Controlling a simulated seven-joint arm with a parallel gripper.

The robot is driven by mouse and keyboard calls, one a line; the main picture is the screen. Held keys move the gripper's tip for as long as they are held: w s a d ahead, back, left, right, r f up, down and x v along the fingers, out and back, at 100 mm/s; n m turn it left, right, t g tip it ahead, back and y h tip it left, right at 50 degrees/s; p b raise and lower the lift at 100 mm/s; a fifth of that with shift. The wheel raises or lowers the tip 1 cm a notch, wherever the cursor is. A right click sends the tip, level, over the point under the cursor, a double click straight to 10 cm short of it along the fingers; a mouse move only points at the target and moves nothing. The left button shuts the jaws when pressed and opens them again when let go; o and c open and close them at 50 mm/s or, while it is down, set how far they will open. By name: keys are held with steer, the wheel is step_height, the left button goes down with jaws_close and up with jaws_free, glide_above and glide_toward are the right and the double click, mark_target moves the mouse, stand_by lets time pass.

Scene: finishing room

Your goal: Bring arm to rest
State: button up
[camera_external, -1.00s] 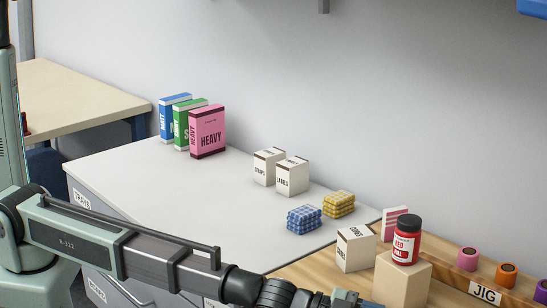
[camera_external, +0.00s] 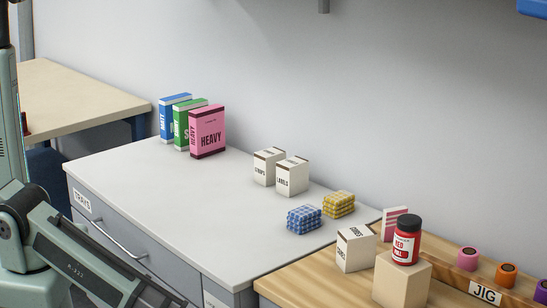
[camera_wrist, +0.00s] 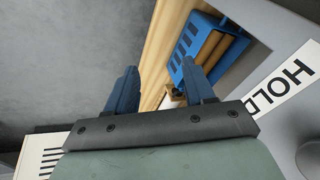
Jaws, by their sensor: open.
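My gripper (camera_wrist: 160,88) shows in the wrist view with its two blue fingers apart and nothing between them. A wooden surface edge and a grey floor or wall lie beyond the fingertips. In the external view only part of my arm shows, at the lower left, and my gripper is out of the frame there.
A blue rack (camera_wrist: 205,50) with brown rolls is close to the right finger, near a HOLD label (camera_wrist: 285,82). In the external view, boxes stand on the white cabinet top (camera_external: 150,190); a red jar (camera_external: 406,246) stands on a wooden block (camera_external: 402,283). The cabinet's middle is clear.

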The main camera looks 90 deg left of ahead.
steer(key=s+a+f+n+g, duration=0.1)
steer(key=s+a+f+g, duration=0.1)
steer(key=s, duration=1)
steer(key=s+a+f+n+g+h, duration=0.1)
steer(key=s+f+g, duration=0.3)
steer(key=s, duration=0.7)
steer(key=s+a+f+n+g, duration=0.1)
steer(key=s+a+f+g, duration=0.1)
steer(key=s, duration=1)
steer(key=shift+s+a+f+g, duration=0.35)
steer(key=shift+a+g, duration=0.3)
steer(key=shift+g, duration=0.35)
